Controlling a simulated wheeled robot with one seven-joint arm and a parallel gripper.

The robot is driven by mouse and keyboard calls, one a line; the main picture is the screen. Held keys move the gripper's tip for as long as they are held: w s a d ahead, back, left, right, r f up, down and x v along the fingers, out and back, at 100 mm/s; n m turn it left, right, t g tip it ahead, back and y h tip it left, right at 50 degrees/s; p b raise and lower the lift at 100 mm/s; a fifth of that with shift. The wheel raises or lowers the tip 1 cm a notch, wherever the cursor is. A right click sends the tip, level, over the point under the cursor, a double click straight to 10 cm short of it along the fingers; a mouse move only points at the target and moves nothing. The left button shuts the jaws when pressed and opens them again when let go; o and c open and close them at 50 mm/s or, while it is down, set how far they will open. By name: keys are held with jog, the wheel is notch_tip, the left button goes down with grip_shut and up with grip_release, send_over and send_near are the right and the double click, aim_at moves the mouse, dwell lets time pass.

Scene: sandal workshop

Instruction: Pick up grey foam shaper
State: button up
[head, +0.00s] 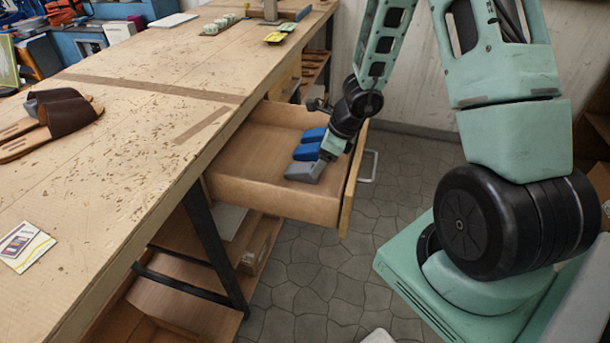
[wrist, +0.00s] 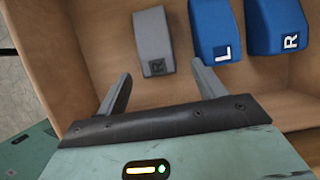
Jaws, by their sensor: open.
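The grey foam shaper (head: 305,171) lies in the open wooden drawer, nearest its front-left part in the head view. In the wrist view the grey foam shaper (wrist: 153,42) carries a dark letter R at its near end. My gripper (head: 325,160) is inside the drawer, close to the shaper. In the wrist view my gripper (wrist: 162,82) is open, with one finger on each side of the line to the shaper's near end. The fingers look short of the shaper, and nothing is between them. The exact gap is hard to judge.
Two blue shapers lie beside it, one marked L (wrist: 222,35) and one marked R (wrist: 277,28). The drawer (head: 270,196) has raised walls and juts out below the workbench (head: 130,130). Brown sandals (head: 55,125) lie on the bench.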

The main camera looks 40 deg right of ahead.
aim_at(303, 171)
jog(key=b+x, duration=0.1)
jog(key=x, duration=0.3)
jog(key=shift+s+f, duration=0.1)
jog(key=shift+f, duration=0.1)
jog(key=shift+c, duration=0.3)
jog(key=c, duration=1)
